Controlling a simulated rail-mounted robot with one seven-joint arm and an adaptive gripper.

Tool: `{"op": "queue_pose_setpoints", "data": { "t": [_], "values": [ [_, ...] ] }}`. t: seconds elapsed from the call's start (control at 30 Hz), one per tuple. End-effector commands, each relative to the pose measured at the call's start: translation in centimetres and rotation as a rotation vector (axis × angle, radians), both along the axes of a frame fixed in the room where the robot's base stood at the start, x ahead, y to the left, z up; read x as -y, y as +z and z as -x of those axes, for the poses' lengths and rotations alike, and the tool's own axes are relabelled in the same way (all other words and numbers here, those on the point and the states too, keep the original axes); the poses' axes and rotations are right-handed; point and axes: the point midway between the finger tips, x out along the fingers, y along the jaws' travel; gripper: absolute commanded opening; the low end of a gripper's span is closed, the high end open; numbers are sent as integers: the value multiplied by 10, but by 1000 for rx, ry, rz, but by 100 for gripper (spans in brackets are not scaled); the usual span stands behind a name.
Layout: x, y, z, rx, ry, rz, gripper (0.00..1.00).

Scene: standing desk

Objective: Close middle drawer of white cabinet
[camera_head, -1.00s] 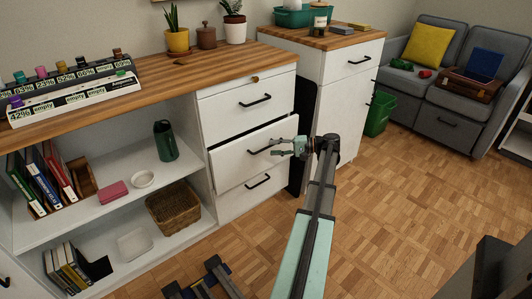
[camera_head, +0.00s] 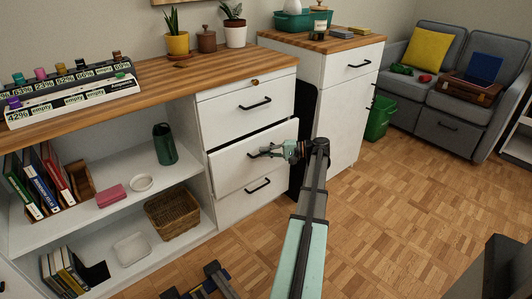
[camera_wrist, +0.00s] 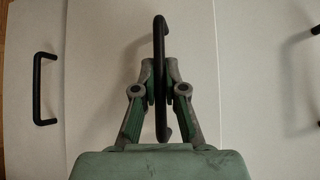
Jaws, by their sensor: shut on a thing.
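The white cabinet (camera_head: 203,118) stands under the wooden counter. Its middle drawer (camera_head: 230,170) is partly pulled out, its front standing proud of the drawers above and below. My gripper (camera_head: 270,150) is at the black handle of this drawer. In the wrist view my gripper (camera_wrist: 160,75) is shut on the middle drawer's handle (camera_wrist: 160,30), one finger on each side of the bar. My gripper hides part of the handle in the head view.
The top drawer (camera_head: 228,117) and bottom drawer (camera_head: 235,202) look shut. Open shelves with a basket (camera_head: 172,212) and a green jug (camera_head: 164,145) are to the left. A second cabinet (camera_head: 340,105) stands to the right. The wooden floor (camera_head: 400,200) to the right is clear.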

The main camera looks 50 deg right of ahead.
Motion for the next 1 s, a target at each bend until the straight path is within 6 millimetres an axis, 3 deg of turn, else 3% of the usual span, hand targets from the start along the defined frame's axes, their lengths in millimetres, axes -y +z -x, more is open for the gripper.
{"op": "queue_pose_setpoints", "data": {
  "t": [0.33, 0.63, 0.7, 0.73, 1.0],
  "values": [
    [10, 3, -37, -1, 3, -2, 0],
    [11, 0, -41, 2, -3, 0, 0],
    [11, 1, -41, 2, -2, 0, 31],
    [11, 0, -41, 2, -2, 0, 36],
    [11, 0, -40, 2, -2, 0, 36]
  ]
}}
